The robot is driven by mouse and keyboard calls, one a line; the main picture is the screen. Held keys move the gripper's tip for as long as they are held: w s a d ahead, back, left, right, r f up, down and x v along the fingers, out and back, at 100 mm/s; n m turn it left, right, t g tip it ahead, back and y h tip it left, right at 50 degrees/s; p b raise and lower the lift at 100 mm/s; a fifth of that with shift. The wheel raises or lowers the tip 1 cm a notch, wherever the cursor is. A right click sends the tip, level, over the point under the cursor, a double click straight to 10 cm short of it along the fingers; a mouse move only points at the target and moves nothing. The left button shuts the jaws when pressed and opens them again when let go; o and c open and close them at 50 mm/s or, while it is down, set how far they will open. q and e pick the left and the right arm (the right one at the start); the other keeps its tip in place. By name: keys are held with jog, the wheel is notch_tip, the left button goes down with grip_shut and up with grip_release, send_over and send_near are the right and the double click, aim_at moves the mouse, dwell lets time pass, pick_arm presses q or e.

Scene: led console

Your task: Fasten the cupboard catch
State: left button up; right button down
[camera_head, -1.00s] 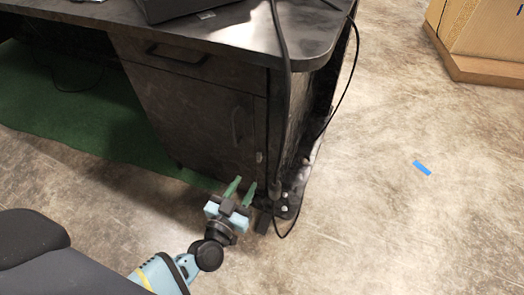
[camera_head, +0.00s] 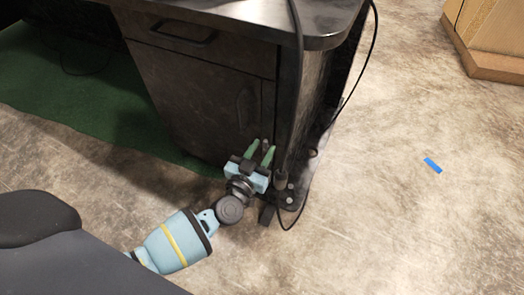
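The cupboard (camera_head: 190,95) is a dark cabinet under the desk, with a door below a drawer. The door looks closed, with an upright handle (camera_head: 243,110) near its right edge. My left gripper (camera_head: 260,151) has green fingers that stand apart, in front of the lower right of the cupboard. A small grey piece shows between or just behind the fingertips. It may be the catch, but it is too small to tell, and I cannot tell whether the fingers touch it. My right gripper is not in view.
A black cable (camera_head: 298,75) hangs down the desk's corner to the floor just right of my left gripper. The desk top (camera_head: 290,22) overhangs above. A green mat (camera_head: 75,90) lies at left. The floor at right is clear except for blue tape (camera_head: 432,165).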

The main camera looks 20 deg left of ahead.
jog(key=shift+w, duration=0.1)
pick_arm(q)
jog(key=c, duration=0.7)
grip_shut()
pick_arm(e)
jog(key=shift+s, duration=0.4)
